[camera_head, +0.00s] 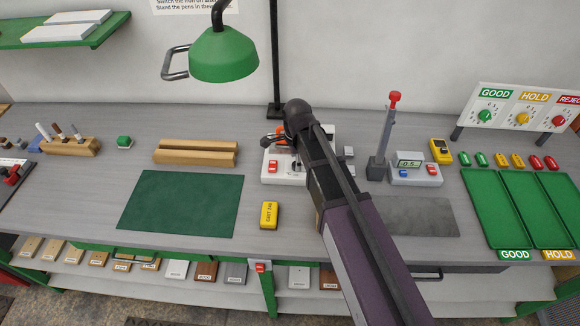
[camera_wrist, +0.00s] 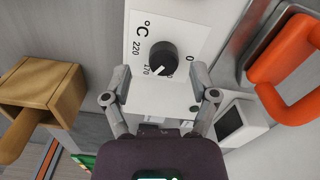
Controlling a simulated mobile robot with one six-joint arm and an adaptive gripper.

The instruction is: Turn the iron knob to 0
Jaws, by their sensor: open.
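The iron knob (camera_wrist: 162,58) is a round black dial with a white pointer line, in the upper middle of the wrist view. Its white plate (camera_wrist: 190,32) carries °C, 220, 170 and 0. The pointer line is turned down-left, toward the 170 mark; the 0 is to the upper right. My gripper (camera_wrist: 160,97) is open, its two grey fingers spread just below the knob in that view, not touching it.
An orange handle (camera_wrist: 290,85) is close right of the knob; a wooden block (camera_wrist: 40,85) is to the left. In the head view are a green lamp (camera_head: 224,56), a yellow box (camera_head: 269,215), a green mat (camera_head: 180,204) and a meter (camera_head: 414,170) to the right.

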